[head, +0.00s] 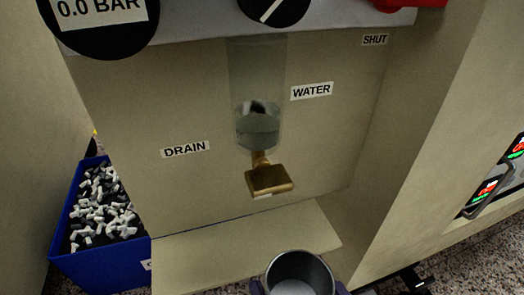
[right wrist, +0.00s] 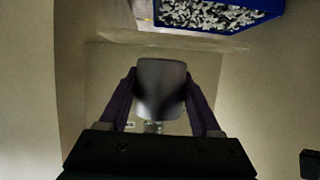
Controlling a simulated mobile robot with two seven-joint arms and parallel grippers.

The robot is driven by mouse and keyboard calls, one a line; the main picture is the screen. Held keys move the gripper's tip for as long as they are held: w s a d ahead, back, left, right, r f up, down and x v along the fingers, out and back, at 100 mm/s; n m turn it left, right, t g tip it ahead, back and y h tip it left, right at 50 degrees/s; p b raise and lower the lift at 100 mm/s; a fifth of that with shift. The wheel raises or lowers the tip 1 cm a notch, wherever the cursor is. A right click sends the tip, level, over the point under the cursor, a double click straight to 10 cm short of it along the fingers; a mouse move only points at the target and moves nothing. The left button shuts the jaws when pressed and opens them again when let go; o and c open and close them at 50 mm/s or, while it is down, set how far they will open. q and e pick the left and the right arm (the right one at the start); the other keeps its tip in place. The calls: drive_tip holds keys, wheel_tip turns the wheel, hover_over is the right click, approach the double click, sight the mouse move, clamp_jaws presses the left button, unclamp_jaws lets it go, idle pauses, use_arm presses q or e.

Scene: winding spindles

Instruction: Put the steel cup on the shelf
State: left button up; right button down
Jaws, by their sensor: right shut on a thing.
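The steel cup (head: 298,272) is at the bottom edge of the head view, upright, its open mouth showing. My right gripper (head: 300,287) has its two purple fingers on either side of the cup. In the right wrist view the gripper (right wrist: 160,78) is shut on the cup (right wrist: 160,92). The cup overlaps the front edge of the beige shelf (head: 235,245) in the head view; I cannot tell whether it touches. The shelf sticks out below a brass valve (head: 268,178) and a clear cylinder (head: 257,120). My left gripper is not in view.
A blue bin (head: 100,265) of white and dark pieces stands left of the shelf. A beige side wall (head: 425,150) stands to the right. A gauge (head: 100,20) and a dark knob (head: 272,8) are above. The shelf's visible top is bare.

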drive_tip(key=w+a, duration=0.1)
drive_tip(key=w, duration=0.2)
drive_tip(key=w+a+b, duration=0.1)
drive_tip(key=w, duration=0.2)
drive_tip(key=w+a+b, duration=0.1)
drive_tip(key=w, duration=0.3)
drive_tip(key=shift+a, duration=0.15)
wheel_tip(320, 180, down, 4)
drive_tip(key=b, duration=0.4)
drive_tip(key=shift+r, duration=0.3)
drive_tip(key=shift+f, duration=0.15)
drive_tip(key=shift+c, duration=0.5)
unclamp_jaws()
